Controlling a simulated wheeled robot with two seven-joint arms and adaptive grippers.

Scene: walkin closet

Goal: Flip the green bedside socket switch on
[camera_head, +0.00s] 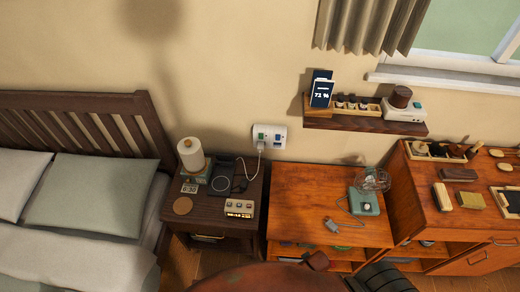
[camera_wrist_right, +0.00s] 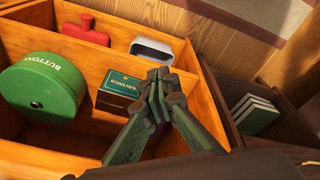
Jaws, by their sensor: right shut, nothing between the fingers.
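The white bedside socket (camera_head: 269,137) is on the wall above the nightstand. Its green switch (camera_head: 261,133) is at the left of the plate, and a white plug and cable hang below it. The switch is too small to tell on from off. My right gripper (camera_wrist_right: 158,76) is shut and empty in the right wrist view, in front of an open wooden shelf compartment, close to a green-and-brown box (camera_wrist_right: 120,92). The socket is not in that view. My left gripper is not in view.
A dark nightstand (camera_head: 182,221) below the socket holds a paper-roll-like item (camera_head: 191,154), clock (camera_head: 189,188) and control box (camera_head: 239,208). An orange wooden cabinet (camera_head: 290,205) stands to its right. The compartment holds a green button tin (camera_wrist_right: 42,88). A wall shelf (camera_head: 365,125) is above.

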